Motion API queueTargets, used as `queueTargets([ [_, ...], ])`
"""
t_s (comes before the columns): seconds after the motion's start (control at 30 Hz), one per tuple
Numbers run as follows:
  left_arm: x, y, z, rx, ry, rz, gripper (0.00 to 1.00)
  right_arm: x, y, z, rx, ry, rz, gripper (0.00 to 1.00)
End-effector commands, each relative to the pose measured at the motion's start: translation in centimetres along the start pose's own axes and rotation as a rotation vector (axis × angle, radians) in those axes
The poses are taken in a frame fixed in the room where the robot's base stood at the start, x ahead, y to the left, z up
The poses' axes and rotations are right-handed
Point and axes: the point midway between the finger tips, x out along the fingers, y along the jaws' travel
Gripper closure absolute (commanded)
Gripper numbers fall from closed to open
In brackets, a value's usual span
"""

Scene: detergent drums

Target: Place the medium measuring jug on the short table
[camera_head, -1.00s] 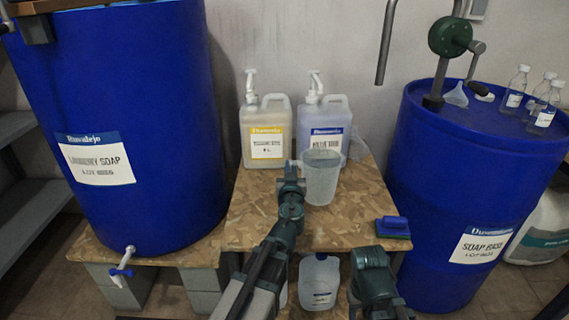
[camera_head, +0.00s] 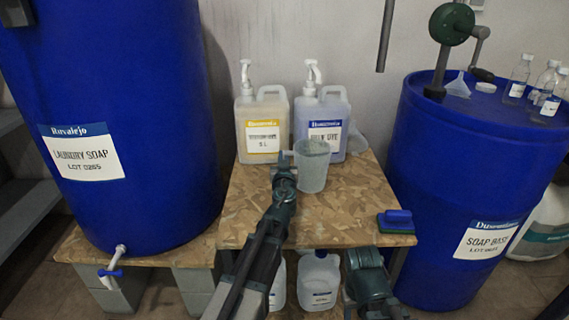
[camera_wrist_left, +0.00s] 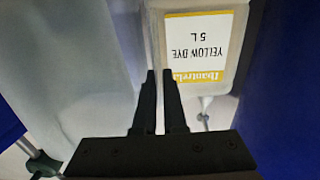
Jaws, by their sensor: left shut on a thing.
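The measuring jug (camera_head: 312,172) is a translucent grey-white cup, upright, over the middle of the wooden-board table (camera_head: 335,222). My left gripper (camera_head: 286,160) is at its left side, shut on its handle. I cannot tell whether the jug's base touches the board. In the left wrist view the fingers (camera_wrist_left: 158,92) are nearly together, and a pale translucent surface (camera_wrist_left: 65,65), apparently the jug's wall, fills the left. My right arm's end is low in the head view, right of centre; its fingertips cannot be made out.
Yellow-labelled (camera_head: 262,128) and blue-labelled (camera_head: 322,122) pump containers stand at the table's back. A blue-green scrub brush (camera_head: 397,222) lies at its right front corner. Large blue drums stand left (camera_head: 110,110) and right (camera_head: 470,175). Board is bare in front of the jug.

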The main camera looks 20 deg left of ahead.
Motion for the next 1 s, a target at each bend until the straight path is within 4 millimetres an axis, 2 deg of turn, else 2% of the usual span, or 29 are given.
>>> queueTargets([
  [0.33, 0.00, -0.01, 0.35, 0.000, 0.000, 0.000, 1.00, 0.34, -0.05, -0.03, -0.001, 0.000, -0.001, 0.50],
  [0.37, 0.00, 0.00, 0.23, 0.000, 0.000, 0.000, 0.88, 0.23, -0.04, -0.02, -0.001, 0.000, -0.001, 0.50],
  [0.5, 0.00, 0.00, 0.17, 0.000, 0.000, 0.000, 0.63, 0.17, -0.03, -0.01, -0.001, 0.000, -0.001, 0.50],
  [0.97, -0.03, 0.01, -0.36, 0.000, 0.000, 0.000, 0.62, -0.36, 0.03, 0.02, 0.000, 0.000, 0.000, 0.50],
  [1.0, -0.54, -0.01, -0.15, 0.000, 0.000, 0.001, 0.62, -0.15, 0.01, 0.01, 0.000, 0.000, 0.000, 0.50],
])
